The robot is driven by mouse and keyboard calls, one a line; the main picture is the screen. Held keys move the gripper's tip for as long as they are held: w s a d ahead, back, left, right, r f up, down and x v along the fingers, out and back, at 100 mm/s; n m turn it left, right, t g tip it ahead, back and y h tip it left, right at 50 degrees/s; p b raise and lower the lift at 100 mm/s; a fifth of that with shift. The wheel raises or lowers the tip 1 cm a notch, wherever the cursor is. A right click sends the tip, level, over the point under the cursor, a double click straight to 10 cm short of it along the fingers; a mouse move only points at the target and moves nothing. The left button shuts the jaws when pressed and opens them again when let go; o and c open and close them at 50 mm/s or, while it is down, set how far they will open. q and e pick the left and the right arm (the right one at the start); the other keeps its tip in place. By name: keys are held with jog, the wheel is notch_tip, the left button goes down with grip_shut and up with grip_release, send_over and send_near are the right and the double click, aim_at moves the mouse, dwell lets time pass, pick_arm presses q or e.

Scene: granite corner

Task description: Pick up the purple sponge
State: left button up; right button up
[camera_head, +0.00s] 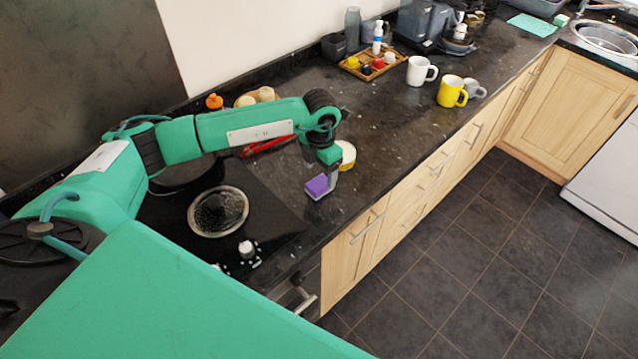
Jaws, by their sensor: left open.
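The purple sponge (317,187) lies on the dark granite counter, close to the counter's front edge and just right of the black hob. It has a purple upper part and a pale lower part. My left gripper (327,178) points down right at the sponge, and its jaws are open. One finger shows at the sponge's right side. The other finger is hard to make out, and I cannot tell whether the fingers touch the sponge. My right gripper is not in view.
A yellow-and-white round container (347,155) stands just behind the gripper. A pan lid (218,211) lies on the hob to the left. A red item (268,144) lies behind my forearm. A white mug (421,71) and a yellow mug (452,91) stand farther right. The counter between is clear.

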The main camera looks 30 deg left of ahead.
aim_at(322, 181)
pick_arm(q)
jog(key=f+p, duration=0.1)
jog(key=f, duration=0.1)
jog(key=w+f+p, duration=0.1)
jog(key=f, duration=0.1)
jog(key=shift+p, duration=0.3)
jog(key=shift+f, duration=0.45)
jog(key=c, duration=1.1)
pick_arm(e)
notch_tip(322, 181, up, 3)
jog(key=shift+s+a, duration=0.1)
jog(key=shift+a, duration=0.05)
